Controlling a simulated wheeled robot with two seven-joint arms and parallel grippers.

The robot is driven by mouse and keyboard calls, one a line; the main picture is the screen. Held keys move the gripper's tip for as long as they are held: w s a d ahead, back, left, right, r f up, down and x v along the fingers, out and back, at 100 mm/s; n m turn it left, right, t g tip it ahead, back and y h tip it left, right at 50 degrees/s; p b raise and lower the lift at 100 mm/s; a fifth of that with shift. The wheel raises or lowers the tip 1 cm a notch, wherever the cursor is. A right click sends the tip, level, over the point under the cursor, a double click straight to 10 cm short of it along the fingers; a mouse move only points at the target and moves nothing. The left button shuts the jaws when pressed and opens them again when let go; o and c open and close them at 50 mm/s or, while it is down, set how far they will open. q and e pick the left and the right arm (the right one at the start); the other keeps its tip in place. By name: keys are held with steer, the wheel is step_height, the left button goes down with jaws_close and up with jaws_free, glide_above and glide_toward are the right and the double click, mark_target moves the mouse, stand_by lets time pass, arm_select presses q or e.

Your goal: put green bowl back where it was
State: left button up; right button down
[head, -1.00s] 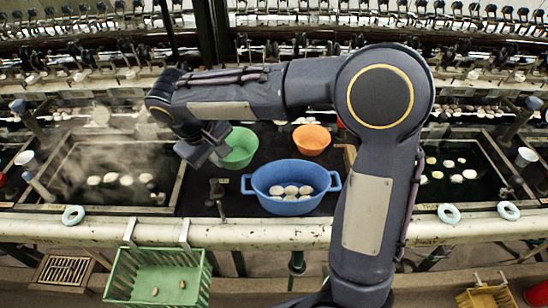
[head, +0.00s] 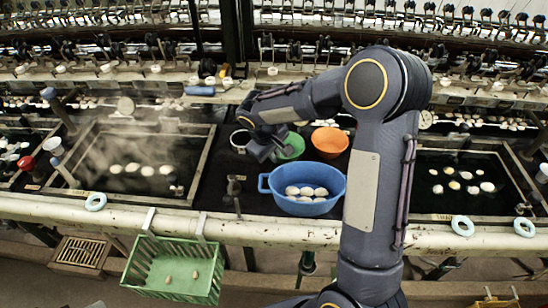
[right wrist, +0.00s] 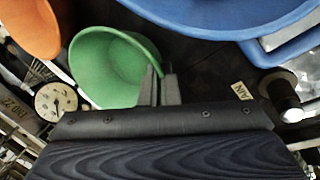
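The green bowl (head: 292,146) is at the back of the dark middle surface, left of the orange bowl (head: 329,142) and behind the blue basin (head: 305,206). My right gripper (head: 265,152) is at its left side and hides part of it. In the right wrist view the fingers (right wrist: 161,88) are close together on the rim of the green bowl (right wrist: 112,65), one on each side. I cannot tell whether its base touches the surface. My left gripper is not in view.
The blue basin holds several pale cocoons. Water basins with cocoons lie left (head: 100,185) and right. A green basket (head: 172,280) hangs in front. The dark surface left of the blue basin is mostly clear.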

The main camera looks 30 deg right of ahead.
steer(key=shift+f, duration=0.95)
steer(key=c, duration=1.7)
jaws_free()
steer(key=shift+r, duration=0.3)
steer(key=v, duration=1.1)
steer(key=s+d+r+m+t+y, duration=0.15)
steer(key=s+r+y, duration=0.25)
steer(key=s, duration=0.9)
steer(key=s+a+m+t+y, duration=0.1)
steer(key=s, duration=0.3)
steer(key=s+a+f+m+y, duration=0.1)
steer(key=s+a, duration=0.1)
steer(key=s, duration=0.2)
steer(key=s+a+f+m+t+y, duration=0.1)
steer(key=s+a+m, duration=0.1)
steer(key=s, duration=0.2)
steer(key=shift+s+t, duration=0.25)
steer(key=shift+t, duration=0.1)
